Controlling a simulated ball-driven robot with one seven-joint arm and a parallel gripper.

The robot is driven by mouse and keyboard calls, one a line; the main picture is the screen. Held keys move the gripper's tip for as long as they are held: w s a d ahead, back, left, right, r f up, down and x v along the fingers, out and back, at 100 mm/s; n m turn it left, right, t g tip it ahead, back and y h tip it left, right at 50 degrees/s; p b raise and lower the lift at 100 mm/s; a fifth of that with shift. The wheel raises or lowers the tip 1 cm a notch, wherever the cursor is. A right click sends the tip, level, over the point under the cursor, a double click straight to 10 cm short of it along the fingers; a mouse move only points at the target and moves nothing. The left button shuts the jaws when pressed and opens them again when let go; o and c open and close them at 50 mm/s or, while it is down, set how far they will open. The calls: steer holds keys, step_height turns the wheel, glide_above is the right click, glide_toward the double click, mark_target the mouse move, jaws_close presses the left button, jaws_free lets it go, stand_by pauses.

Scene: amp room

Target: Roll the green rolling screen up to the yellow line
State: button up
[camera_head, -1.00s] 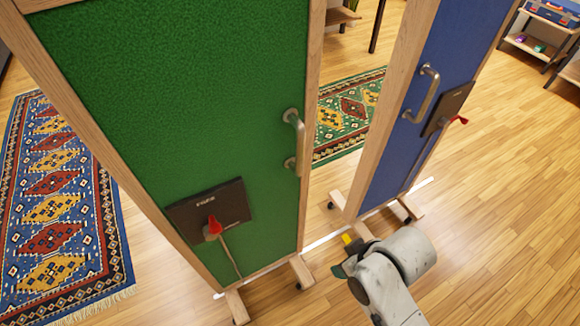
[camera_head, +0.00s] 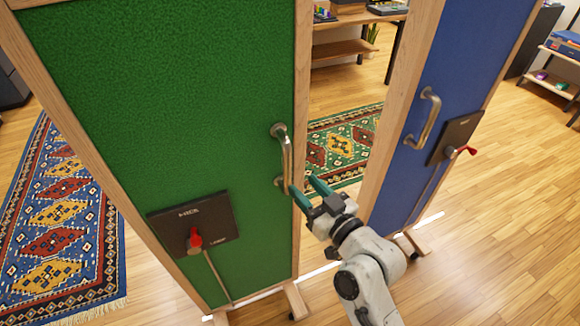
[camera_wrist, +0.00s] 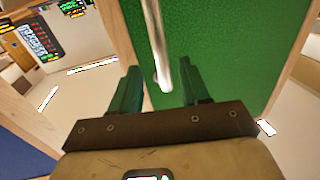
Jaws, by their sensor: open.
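The green rolling screen (camera_head: 165,110) stands upright on the left, in a wooden frame with casters. Its vertical metal handle (camera_head: 284,155) is on its right side. My gripper (camera_head: 305,187) is open just beside the handle's lower end. In the wrist view, the handle (camera_wrist: 156,42) runs down in line with the gap between my two green fingers (camera_wrist: 160,88), in front of the green panel (camera_wrist: 220,45). I cannot tell whether they touch. No yellow line shows; a white line (camera_head: 320,273) crosses the floor by the screens' feet.
A blue rolling screen (camera_head: 437,110) with a handle stands to the right. A black plate with a red lever (camera_head: 195,240) is on the green screen. A blue patterned rug (camera_head: 65,215) lies at left, a green rug (camera_head: 345,145) behind. Open wood floor (camera_head: 510,240) lies at right.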

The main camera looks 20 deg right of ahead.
mark_target(290, 171)
steer(key=w, duration=0.2)
steer(key=w+a+p, duration=0.1)
steer(key=w, duration=0.4)
steer(key=shift+w+a+p, duration=0.3)
steer(key=shift+w+p, duration=0.05)
steer(key=shift+p, duration=0.05)
steer(key=shift+c, duration=0.4)
jaws_close()
